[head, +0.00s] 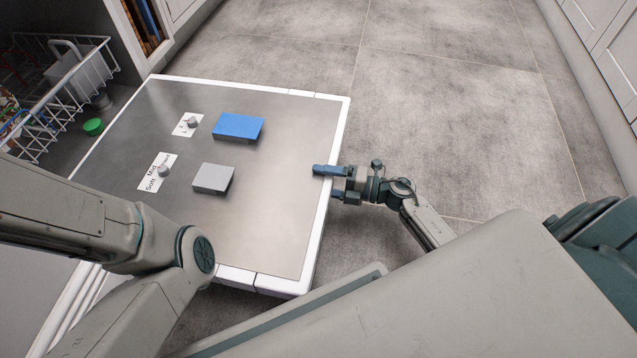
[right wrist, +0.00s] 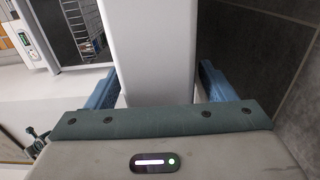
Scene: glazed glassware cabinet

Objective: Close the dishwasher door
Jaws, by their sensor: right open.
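The dishwasher door (head: 270,215) lies folded down, roughly flat, with its steel inner face up and a white rim. My right gripper (head: 325,179) is at the door's free edge, on the right in the head view. One blue finger shows over the top of the rim. In the right wrist view, the white door edge (right wrist: 152,40) stands between the two open fingers of the gripper (right wrist: 158,80), with a gap visible on each side. My left arm crosses the lower left of the head view; its gripper is out of view.
A white wire rack (head: 85,85) with dishes is inside the dishwasher at the upper left. A green item (head: 93,127) lies near the door's hinge side. A blue block (head: 238,126) and a grey block (head: 213,178) sit on the door. The tiled floor (head: 450,90) beyond is clear.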

